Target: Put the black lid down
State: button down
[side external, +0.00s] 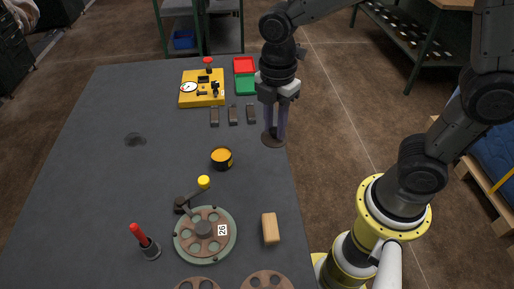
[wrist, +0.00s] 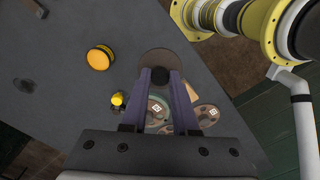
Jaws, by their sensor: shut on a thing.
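The black lid (side external: 268,142) is a thin dark round disc, brownish in this light. It is at the tips of my gripper (side external: 274,134), near the table's right edge in the side view. In the wrist view the lid (wrist: 160,60) sticks out beyond the fingertips of my gripper (wrist: 160,76), which are shut on it. Its near part is partly hidden by the fingers. The fingers point down in the side view. I cannot tell whether the lid touches the table or hangs just above it.
An orange-topped tin (side external: 221,158) stands left of the lid. Several dark blocks (side external: 233,115), a yellow gauge box (side external: 202,90) and red and green trays (side external: 245,85) are behind. A green wheel (side external: 206,236), wooden block (side external: 270,229) and red-handled tool (side external: 145,242) are in front. The table's left middle is mostly clear.

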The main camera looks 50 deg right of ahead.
jog(key=s+d+f, duration=0.2)
jog(key=s+f, duration=0.1)
jog(key=s, duration=0.9)
jog(key=w+a+f, duration=0.1)
jog(key=w+f, duration=0.2)
jog(key=w, duration=0.1)
jog(key=w+a+f, duration=0.2)
jog(key=w, duration=0.2)
jog(key=w+a+f, duration=0.2)
jog(key=w+f, duration=0.1)
jog(key=w, duration=0.1)
jog(key=shift+w+a+f, duration=0.15)
jog(key=shift+w+f, duration=0.2)
jog(key=shift+w, duration=0.05)
jog(key=shift+w+f, duration=0.15)
jog(key=shift+f, duration=0.05)
jog(key=shift+w+a+f, duration=0.1)
jog(key=shift+w+f, duration=0.05)
jog(key=shift+f, duration=1.6)
jog(key=shift+f, duration=0.1)
jog(key=c, duration=0.7)
grip_release()
